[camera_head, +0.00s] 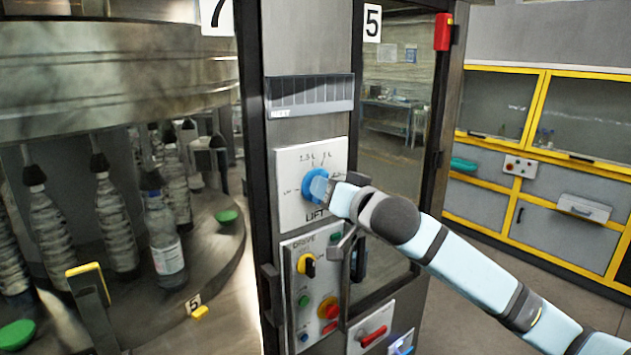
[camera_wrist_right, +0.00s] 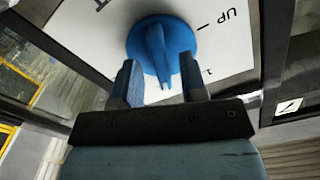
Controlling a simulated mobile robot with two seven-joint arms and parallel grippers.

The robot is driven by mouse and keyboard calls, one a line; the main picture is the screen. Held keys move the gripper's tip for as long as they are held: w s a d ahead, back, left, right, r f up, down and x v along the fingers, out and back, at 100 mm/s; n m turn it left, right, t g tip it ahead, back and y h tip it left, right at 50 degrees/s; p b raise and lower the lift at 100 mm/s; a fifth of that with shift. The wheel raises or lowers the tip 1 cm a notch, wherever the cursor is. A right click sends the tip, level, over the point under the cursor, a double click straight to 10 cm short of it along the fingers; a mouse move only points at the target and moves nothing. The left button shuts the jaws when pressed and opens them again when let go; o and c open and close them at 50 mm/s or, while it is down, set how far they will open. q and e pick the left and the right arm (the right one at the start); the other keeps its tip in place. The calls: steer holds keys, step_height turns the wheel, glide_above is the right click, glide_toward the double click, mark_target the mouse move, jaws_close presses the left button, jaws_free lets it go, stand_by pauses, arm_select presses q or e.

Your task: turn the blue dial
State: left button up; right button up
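The blue dial (camera_head: 314,183) sits on a white plate (camera_head: 297,160) with printed marks and the word LIFT, on the grey column. In the right wrist view the blue dial (camera_wrist_right: 160,42) shows a round base and a raised grip with a narrow pointed end. My right gripper (camera_head: 326,190) reaches the dial from the right and partly covers it. In the right wrist view its two fingers (camera_wrist_right: 158,72) stand apart, one on each side of the raised grip, with gaps visible. Whether the fingertips touch the dial base cannot be told. My left gripper is not in view.
Below is the DRIVE panel (camera_head: 293,270) with a yellow-black switch (camera_head: 306,264) and a red button (camera_head: 328,308). A red-handled switch (camera_head: 373,336) sits lower right. A bottle carousel (camera_head: 215,245) stands left. A glazed door is behind my arm.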

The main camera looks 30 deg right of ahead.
steer(key=shift+w+r, duration=0.1)
steer(key=shift+w, duration=0.1)
steer(key=shift+s, duration=0.15)
jaws_close()
